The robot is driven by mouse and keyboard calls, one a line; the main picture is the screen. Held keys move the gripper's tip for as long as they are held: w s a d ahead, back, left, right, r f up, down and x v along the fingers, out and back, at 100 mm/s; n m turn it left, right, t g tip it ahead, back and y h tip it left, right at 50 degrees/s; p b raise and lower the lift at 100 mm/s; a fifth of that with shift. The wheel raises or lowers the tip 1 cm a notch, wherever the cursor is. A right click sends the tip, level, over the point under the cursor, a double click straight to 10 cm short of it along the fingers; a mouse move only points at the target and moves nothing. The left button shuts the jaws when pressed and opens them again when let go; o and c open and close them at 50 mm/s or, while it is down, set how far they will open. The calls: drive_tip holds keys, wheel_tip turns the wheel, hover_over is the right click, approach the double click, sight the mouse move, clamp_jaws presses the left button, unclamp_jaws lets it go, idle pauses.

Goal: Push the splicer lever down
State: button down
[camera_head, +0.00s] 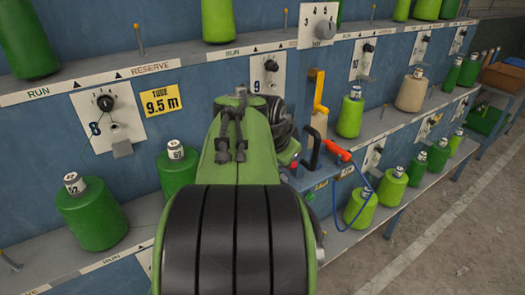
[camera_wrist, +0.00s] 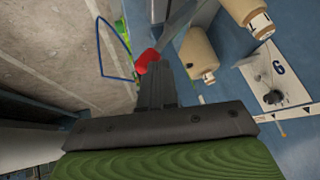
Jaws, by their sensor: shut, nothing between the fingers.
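A red-orange grip (camera_head: 337,150) sticks out at the right side of the blue splicer box (camera_head: 322,180), and I take it for the splicer lever. A red knob shows in the wrist view (camera_wrist: 147,60), right at the tips of my gripper (camera_wrist: 157,78), beside a grey bar (camera_wrist: 182,28). My gripper's dark fingers are together and hold nothing. I cannot tell whether the fingertips touch the red knob.
Green yarn cones (camera_head: 350,115) line the shelves. Open floor (camera_head: 445,230) lies at the right.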

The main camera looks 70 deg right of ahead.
drive_tip(key=s+a+f+t+h+b, duration=0.1)
drive_tip(key=s+a+f+b, duration=0.2)
drive_tip(key=f+b, duration=0.4)
drive_tip(key=b, duration=0.3)
drive_tip(key=shift+s+a+f+m+h+b, duration=0.2)
drive_tip(key=shift+s+m+h+b, duration=0.1)
drive_tip(key=shift+s+m, duration=0.1)
drive_tip(key=shift+f, duration=0.15)
